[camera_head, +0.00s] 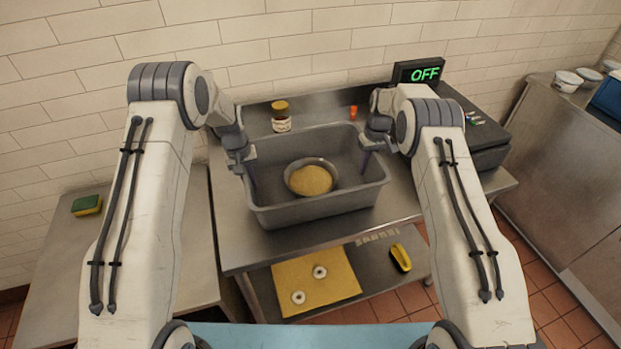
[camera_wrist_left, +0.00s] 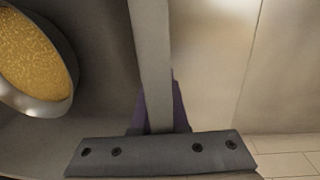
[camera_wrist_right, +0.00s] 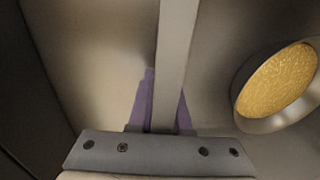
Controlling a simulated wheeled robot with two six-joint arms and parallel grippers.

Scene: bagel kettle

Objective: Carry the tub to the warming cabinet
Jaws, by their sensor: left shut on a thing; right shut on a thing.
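A grey rectangular tub (camera_head: 315,211) stands over the steel counter, and a metal bowl of yellow grains (camera_head: 311,179) sits inside it. My left gripper (camera_head: 249,172) is shut on the tub's left wall. The tub's rim (camera_wrist_left: 152,60) runs between its fingers in the left wrist view. My right gripper (camera_head: 367,152) is shut on the tub's right wall, and the rim (camera_wrist_right: 176,60) runs between its purple fingers in the right wrist view. Whether the tub touches the counter is hard to tell. I cannot identify the warming cabinet with certainty.
A jar (camera_head: 281,117) and a small orange item (camera_head: 353,112) stand behind the tub. A yellow mat (camera_head: 316,281) with two rings lies on the lower shelf. A sponge (camera_head: 87,205) lies left.

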